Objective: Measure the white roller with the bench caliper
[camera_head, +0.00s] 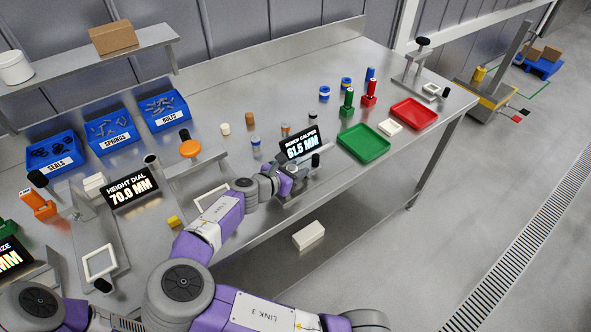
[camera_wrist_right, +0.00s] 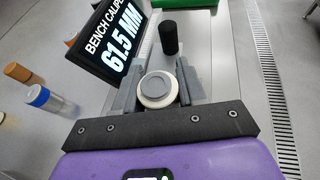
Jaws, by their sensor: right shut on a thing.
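The bench caliper's black display (camera_head: 301,144) reads 61.5 MM; the same display (camera_wrist_right: 117,42) shows large in the right wrist view. The caliper's dark knob (camera_wrist_right: 168,37) stands just beyond the roller. My right gripper (camera_head: 284,184) is low at the caliper. In the right wrist view, my right gripper (camera_wrist_right: 157,92) is shut on the white roller (camera_wrist_right: 150,91), a pale disc with a grey round top, seen from above. I cannot tell how the roller touches the caliper's jaws. My left gripper is not in view.
A green tray (camera_head: 364,143) and a red tray (camera_head: 414,113) lie right of the caliper. Several small rollers, including a cream one (camera_head: 225,129), stand behind it. The height dial (camera_head: 132,190) reads 70.0 MM at left. The table's front edge is close.

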